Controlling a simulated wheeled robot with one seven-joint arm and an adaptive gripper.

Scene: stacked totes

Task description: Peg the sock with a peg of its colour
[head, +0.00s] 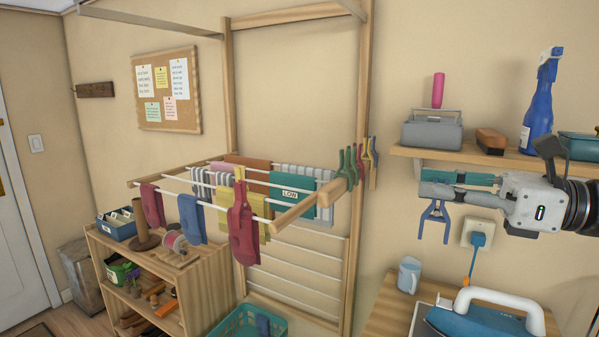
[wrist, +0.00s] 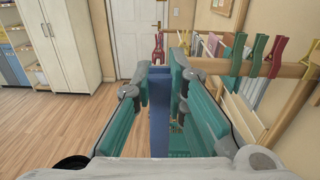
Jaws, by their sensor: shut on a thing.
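My gripper (head: 428,187) is at the right of the head view, in front of the wall below the shelf. Its teal fingers are shut on a blue peg (head: 434,220), which hangs below them. In the wrist view the blue peg (wrist: 160,110) stands between the fingers (wrist: 158,78). A blue cloth (head: 192,219) and a larger dark red, sock-like cloth (head: 243,230) hang on the drying rack, left of and apart from the gripper. Which cloth is the task's sock is not clear.
The rack's wooden bar (head: 293,214) juts forward. A shelf (head: 470,155) with a spray bottle (head: 537,110) lies above the gripper. A teal basket (head: 232,324) is under the rack.

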